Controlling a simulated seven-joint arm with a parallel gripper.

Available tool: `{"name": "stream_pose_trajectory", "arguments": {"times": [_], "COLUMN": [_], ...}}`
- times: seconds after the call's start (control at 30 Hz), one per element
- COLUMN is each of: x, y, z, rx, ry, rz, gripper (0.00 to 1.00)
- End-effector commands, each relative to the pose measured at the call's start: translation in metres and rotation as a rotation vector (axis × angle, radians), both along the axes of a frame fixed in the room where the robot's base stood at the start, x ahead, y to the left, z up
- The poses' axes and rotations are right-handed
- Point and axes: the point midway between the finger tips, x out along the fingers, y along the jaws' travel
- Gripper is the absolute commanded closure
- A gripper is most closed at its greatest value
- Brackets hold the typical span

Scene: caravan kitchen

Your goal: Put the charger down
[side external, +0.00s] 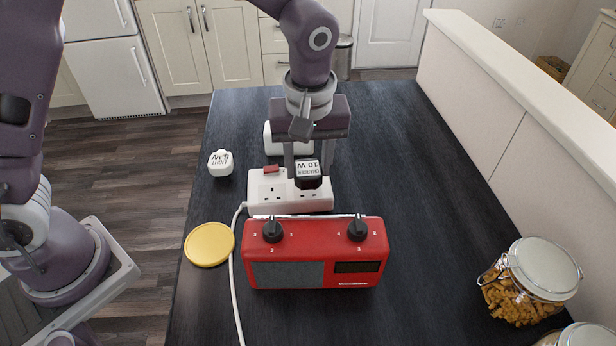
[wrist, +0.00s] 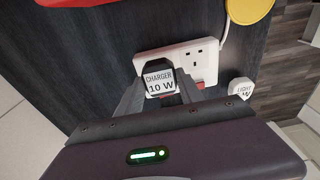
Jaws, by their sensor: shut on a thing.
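The charger (side external: 308,182) is a black plug with a white label on top reading 10 W; it also shows in the wrist view (wrist: 159,82). My gripper (side external: 308,170) points down from behind and is shut on the charger, one finger on each side. The charger is over the right end of a white socket strip (side external: 262,203), covering the socket there. Whether it is plugged in or held just above, I cannot tell. The left socket of the strip (wrist: 206,57) is empty. A red switch is beside it.
A red radio (side external: 318,275) stands close in front of the strip. A white light plug (side external: 220,163) and a yellow lid (side external: 209,244) lie left. A white object (side external: 277,146) is partly hidden behind my gripper. A pasta jar (side external: 530,282) is at right. The countertop right of the strip is clear.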

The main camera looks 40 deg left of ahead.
Motion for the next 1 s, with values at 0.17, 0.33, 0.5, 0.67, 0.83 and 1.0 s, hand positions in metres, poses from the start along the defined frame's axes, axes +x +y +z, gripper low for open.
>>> {"name": "stream_pose_trajectory", "arguments": {"times": [0.17, 0.33, 0.5, 0.67, 0.83, 1.0], "x": [0.001, 0.0, -0.015, -0.07, -0.133, -0.16], "y": [-0.001, 0.0, 0.005, 0.024, 0.046, 0.056], "z": [0.046, 0.066, 0.069, 0.07, 0.062, 0.044], "rx": [-0.003, -0.001, -0.002, -0.008, -0.004, 0.001], "ry": [-0.006, -0.001, 0.002, 0.003, 0.0, 0.005], "rz": [-0.001, 0.0, 0.002, 0.004, 0.002, 0.0], "gripper": [0.96, 0.96, 0.96, 0.96, 0.96, 0.96]}}
